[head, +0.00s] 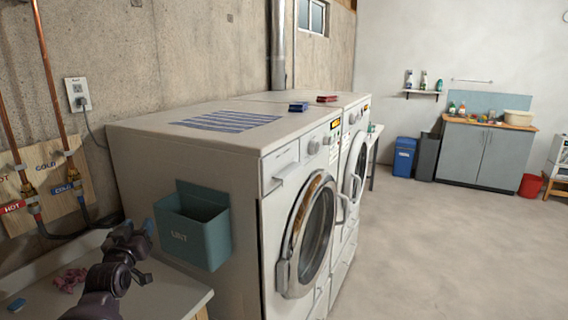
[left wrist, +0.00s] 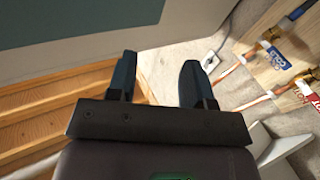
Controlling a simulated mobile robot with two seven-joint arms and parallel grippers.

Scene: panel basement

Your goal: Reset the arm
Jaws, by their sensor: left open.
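My left arm comes in from the lower left in the head view, with its dark left gripper (head: 135,236) raised above the white counter beside the washer. In the left wrist view the two dark fingers of the left gripper (left wrist: 157,75) stand apart with nothing between them. In the head view the gripper is just left of the teal lint bin (head: 205,238) on the washer's side; I cannot tell the exact gap. My right gripper is in neither view.
White washing machines (head: 180,165) fill the middle. A valve board (head: 55,192) with hot and cold pipes is on the left wall; it also shows in the left wrist view (left wrist: 280,60). Small pink items (head: 70,279) lie on the counter (head: 180,290). The floor at right is clear.

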